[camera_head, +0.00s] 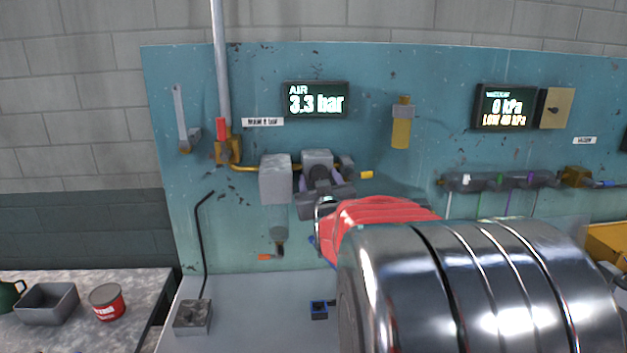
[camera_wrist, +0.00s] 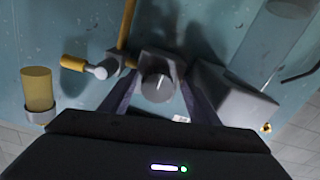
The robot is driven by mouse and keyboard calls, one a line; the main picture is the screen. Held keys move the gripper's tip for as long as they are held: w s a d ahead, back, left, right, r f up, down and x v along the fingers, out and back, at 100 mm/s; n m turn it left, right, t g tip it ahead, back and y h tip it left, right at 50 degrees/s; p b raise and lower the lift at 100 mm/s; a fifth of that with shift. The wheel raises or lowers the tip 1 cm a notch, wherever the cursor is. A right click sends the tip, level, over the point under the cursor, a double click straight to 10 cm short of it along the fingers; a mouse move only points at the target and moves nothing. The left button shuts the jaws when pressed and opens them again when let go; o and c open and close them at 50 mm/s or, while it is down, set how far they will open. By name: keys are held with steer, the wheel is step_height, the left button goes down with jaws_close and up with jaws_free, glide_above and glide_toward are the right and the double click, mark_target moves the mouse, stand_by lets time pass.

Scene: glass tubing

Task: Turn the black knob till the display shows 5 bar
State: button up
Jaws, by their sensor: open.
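The air display (camera_head: 315,99) on the teal panel reads 3.3 bar. The dark knob (camera_wrist: 158,87) shows in the wrist view with a pale pointer line on its face. It sits on the front of a grey regulator block (camera_head: 317,157), and in the head view my gripper largely covers it. My gripper (camera_wrist: 158,96) is open, with one finger on each side of the knob. A gap seems to show between knob and fingers, but I cannot tell whether either touches.
A grey filter block (camera_head: 275,178) with a bowl beneath stands close left of the regulator. A brass fitting (camera_wrist: 73,63) and a yellow cylinder (camera_wrist: 37,88) are nearby. A vacuum display (camera_head: 505,106) and a valve manifold (camera_head: 500,181) are farther right.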

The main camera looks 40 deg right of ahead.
steer(key=shift+s, duration=0.1)
steer(key=shift+c, duration=0.2)
steer(key=c, duration=1)
steer(key=shift+m, duration=0.4)
steer(key=m, duration=0.9)
steer(key=shift+a, duration=0.15)
steer(key=shift+m, duration=0.3)
steer(key=o, duration=1)
